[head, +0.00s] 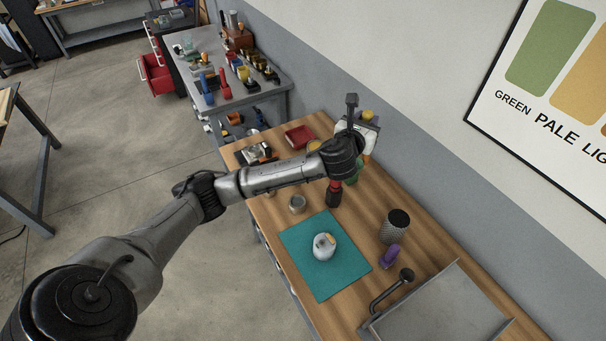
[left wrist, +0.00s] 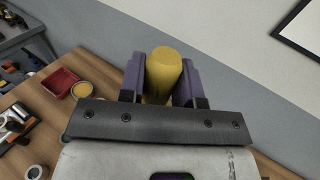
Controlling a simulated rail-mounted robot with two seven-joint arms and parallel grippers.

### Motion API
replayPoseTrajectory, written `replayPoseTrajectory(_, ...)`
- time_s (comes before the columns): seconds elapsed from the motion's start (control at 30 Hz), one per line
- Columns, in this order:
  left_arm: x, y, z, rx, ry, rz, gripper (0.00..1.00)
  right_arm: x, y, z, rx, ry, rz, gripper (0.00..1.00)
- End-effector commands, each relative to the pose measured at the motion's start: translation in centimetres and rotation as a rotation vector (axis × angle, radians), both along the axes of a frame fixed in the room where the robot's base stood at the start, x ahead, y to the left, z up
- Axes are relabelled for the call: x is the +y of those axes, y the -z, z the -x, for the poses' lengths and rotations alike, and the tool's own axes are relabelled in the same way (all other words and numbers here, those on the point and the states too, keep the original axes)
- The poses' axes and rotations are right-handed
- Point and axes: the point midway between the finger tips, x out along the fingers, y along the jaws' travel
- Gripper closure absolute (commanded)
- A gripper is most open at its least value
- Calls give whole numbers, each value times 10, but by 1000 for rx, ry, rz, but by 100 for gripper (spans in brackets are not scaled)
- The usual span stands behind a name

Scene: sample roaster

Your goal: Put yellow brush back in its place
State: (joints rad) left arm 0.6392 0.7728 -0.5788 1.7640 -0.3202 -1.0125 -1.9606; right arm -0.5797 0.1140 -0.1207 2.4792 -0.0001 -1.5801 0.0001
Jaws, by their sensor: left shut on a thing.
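The yellow brush (left wrist: 163,73) stands between the two purple fingers of my left gripper (left wrist: 160,82), which is shut on it. Only its rounded yellow end shows in the left wrist view; the rest is hidden behind the gripper body. In the head view my left gripper (head: 362,124) is at the back of the wooden workbench, near the wall. A bit of the brush's yellow (head: 368,115) shows there. I cannot tell how high it is above the bench. My right gripper is not in view.
The wooden bench holds a teal mat (head: 309,268) with a white jar (head: 323,247), a small tin (head: 297,204), a dark mesh cup (head: 394,227), a purple object (head: 389,256) and a red tray (head: 299,137). A grey metal tray (head: 440,310) is at the front right.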

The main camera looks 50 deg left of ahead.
Motion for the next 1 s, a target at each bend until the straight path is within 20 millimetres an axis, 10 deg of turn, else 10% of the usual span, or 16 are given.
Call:
replayPoseTrajectory(0.4,129,136,-6,-25,-160,-22,93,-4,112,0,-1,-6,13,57)
replayPoseTrajectory(1.0,215,210,12,-39,-221,-32,93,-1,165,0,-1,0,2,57)
